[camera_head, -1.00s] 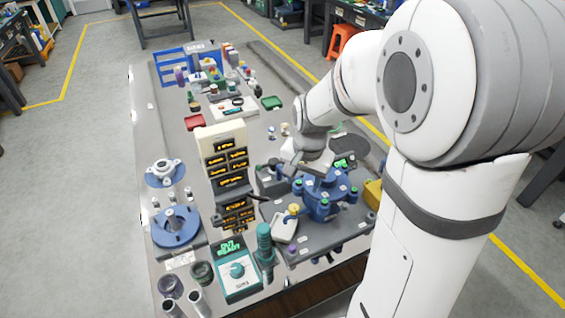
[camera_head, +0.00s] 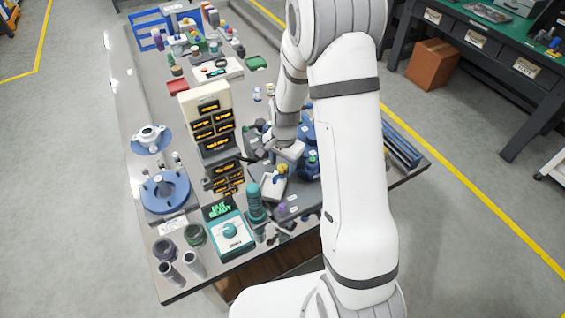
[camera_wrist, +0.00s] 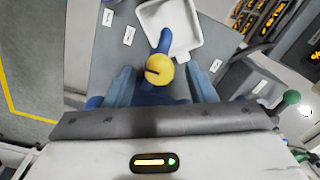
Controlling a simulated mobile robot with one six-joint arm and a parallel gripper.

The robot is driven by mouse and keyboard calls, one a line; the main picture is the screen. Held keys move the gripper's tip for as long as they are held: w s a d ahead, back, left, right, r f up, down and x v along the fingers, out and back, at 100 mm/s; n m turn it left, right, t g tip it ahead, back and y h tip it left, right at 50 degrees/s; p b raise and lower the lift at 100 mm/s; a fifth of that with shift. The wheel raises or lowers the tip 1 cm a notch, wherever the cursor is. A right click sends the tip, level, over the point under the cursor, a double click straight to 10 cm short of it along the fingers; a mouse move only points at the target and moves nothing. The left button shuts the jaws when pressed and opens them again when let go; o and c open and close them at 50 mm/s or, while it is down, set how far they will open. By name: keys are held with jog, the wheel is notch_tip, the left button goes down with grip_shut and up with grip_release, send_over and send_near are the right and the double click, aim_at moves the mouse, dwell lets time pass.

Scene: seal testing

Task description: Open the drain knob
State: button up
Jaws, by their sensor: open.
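The drain knob (camera_wrist: 159,70) is a round yellow cap with a dark slot across its face, on a blue fitting, in the wrist view. It also shows small in the head view (camera_head: 282,170). My gripper (camera_wrist: 161,74) is open, with one blue-grey finger on each side of the knob. I cannot tell whether the fingers touch it or how far above it they are. A white drain tray (camera_wrist: 188,42) lies beyond the knob, below the blue spout. In the head view my gripper (camera_head: 288,153) is by the blue test body (camera_head: 307,132), which my arm partly hides.
A beige panel with lit displays (camera_head: 193,105) stands left of my gripper. A teal hand pump (camera_head: 255,203) and a teal control box (camera_head: 230,235) stand near the front edge. Blue flanged parts (camera_head: 165,192) lie at the left. Bare tabletop shows at the far left.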

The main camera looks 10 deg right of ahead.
jog(key=shift+f, duration=0.35)
jog(key=shift+c, duration=0.4)
jog(key=c, duration=0.9)
